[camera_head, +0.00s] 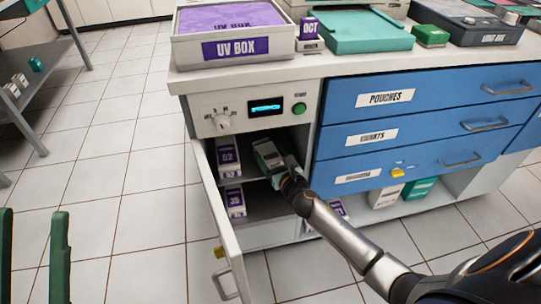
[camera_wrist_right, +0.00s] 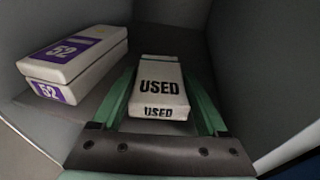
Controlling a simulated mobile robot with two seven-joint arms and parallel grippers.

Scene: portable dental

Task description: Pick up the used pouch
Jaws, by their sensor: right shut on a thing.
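The used pouch (camera_wrist_right: 158,75) is a white block marked USED, seen in the right wrist view. It lies between the two green fingers of my right gripper (camera_wrist_right: 160,98), which is shut on it. In the head view my right gripper (camera_head: 268,157) reaches into the open cabinet at the upper shelf, and the pouch is hard to make out there. My left gripper (camera_head: 33,250) shows at the lower left edge, its green fingers apart and empty.
A white box marked 52 (camera_wrist_right: 72,65) lies left of the pouch; another box marked 35 (camera_head: 235,200) is on the shelf below. The open cabinet door (camera_head: 218,225) stands left of my right arm. Blue drawers (camera_head: 425,125) are on the right.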

